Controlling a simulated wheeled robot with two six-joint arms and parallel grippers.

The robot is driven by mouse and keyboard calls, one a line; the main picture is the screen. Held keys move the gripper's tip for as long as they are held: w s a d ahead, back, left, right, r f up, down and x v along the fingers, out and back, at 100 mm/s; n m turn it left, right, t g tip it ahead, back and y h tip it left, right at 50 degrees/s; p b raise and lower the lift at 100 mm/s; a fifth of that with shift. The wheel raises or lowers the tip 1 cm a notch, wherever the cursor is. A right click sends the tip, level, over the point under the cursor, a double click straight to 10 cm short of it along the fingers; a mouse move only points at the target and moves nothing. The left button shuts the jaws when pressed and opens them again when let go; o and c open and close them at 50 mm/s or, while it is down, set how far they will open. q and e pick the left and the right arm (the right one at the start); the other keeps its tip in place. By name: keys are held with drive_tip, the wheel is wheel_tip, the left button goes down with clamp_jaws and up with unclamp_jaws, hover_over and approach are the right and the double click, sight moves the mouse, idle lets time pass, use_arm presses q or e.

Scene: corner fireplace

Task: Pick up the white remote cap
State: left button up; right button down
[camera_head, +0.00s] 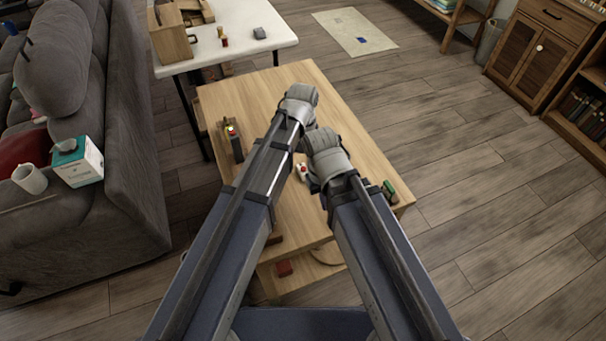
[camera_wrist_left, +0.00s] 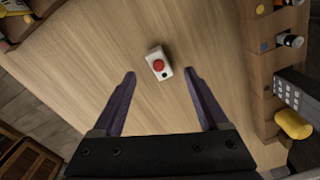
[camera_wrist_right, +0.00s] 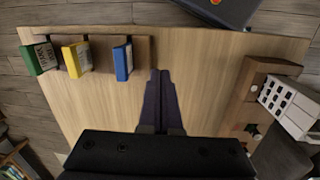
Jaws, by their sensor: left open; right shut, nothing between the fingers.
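The white remote cap (camera_wrist_left: 164,75) is a small white block with a round red button and a dark spot. It lies on the light wooden table (camera_wrist_left: 100,50). In the left wrist view it sits between and just beyond the fingertips of my open left gripper (camera_wrist_left: 160,74), touching neither. A small white and red piece, seemingly the same cap, shows between my arms in the head view (camera_head: 302,170). My right gripper (camera_wrist_right: 160,74) is shut and empty above the table. In the head view my wrists hide both sets of fingertips.
A wooden rack holds green (camera_wrist_right: 40,57), yellow (camera_wrist_right: 77,58) and blue (camera_wrist_right: 123,60) blocks. A pale device with several buttons (camera_wrist_right: 290,104) rests in a wooden holder (camera_wrist_right: 245,97). A yellow cylinder (camera_wrist_left: 293,124) is at the right.

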sight(304, 169)
use_arm(q)
drive_tip(key=shift+s+d+f+b, duration=0.1)
drive_tip(key=shift+f+b, duration=1.25)
drive_tip(key=shift+s+d+f+b, duration=0.1)
drive_tip(key=shift+f+b, duration=1.2)
use_arm(e)
drive_tip(key=shift+f, duration=2.6)
use_arm(q)
drive_tip(key=shift+r, duration=0.1)
use_arm(e)
drive_tip(key=shift+r, duration=0.1)
use_arm(q)
clamp_jaws()
